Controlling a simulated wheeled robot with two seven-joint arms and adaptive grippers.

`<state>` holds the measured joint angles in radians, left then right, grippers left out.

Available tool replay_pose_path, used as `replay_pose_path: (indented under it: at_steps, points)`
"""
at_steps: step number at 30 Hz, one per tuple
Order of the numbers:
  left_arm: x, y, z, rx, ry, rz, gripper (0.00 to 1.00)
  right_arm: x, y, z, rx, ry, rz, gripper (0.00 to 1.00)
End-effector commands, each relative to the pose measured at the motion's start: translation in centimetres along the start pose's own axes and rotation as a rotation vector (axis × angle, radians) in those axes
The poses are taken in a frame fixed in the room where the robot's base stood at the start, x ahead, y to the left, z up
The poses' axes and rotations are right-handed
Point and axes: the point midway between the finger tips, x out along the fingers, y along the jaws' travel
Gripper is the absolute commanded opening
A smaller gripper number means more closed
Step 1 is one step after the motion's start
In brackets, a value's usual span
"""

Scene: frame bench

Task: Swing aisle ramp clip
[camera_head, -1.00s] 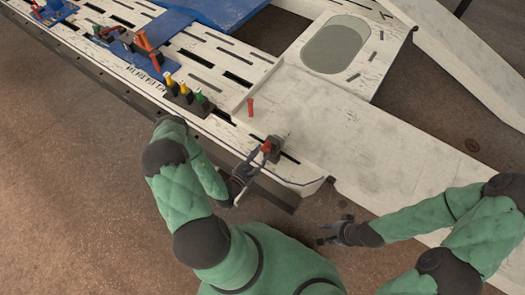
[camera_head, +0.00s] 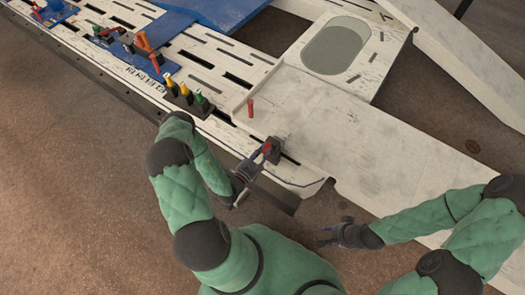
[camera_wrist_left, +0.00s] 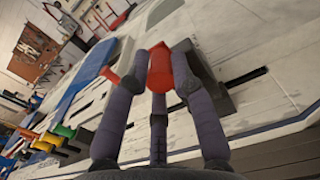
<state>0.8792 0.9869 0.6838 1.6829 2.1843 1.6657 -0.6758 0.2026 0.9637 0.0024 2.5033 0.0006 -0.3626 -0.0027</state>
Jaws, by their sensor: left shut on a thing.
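The ramp clip (camera_head: 272,151) is a dark clamp with a red handle at the near edge of the white bench. In the left wrist view its red handle (camera_wrist_left: 160,70) lies between the fingers of my left gripper (camera_wrist_left: 163,62). My left gripper (camera_head: 262,158) is shut on this handle, coming in from the near side. The white aisle ramp (camera_head: 370,150) slopes away to the right of the clip. My right gripper (camera_head: 328,236) is empty above the floor at the right, apart from the bench; its fingers look spread.
A red peg (camera_head: 250,107) stands upright behind the clip. Yellow and green handles (camera_head: 187,92) sit on a dark block to the left. A panel with an oval opening (camera_head: 336,45) is at the back. Brown floor (camera_head: 90,200) is clear at the near left.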

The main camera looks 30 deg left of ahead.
Motion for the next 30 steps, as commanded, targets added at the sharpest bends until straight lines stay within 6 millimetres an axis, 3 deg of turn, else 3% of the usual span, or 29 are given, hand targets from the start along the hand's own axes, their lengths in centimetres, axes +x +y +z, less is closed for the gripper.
replay_pose_path:
  at_steps: [11, 30]
  points:
    - [0.0, 0.8, 0.1, -0.148, -0.005, 0.000, 0.00, -0.6, -0.2, 0.0, 0.000, 0.000, 0.000, 0.40]
    - [0.1, 3.3, -1.7, -0.736, -0.007, 0.001, 0.00, -1.0, -0.4, 0.0, 0.000, 0.000, 0.000, 0.40]
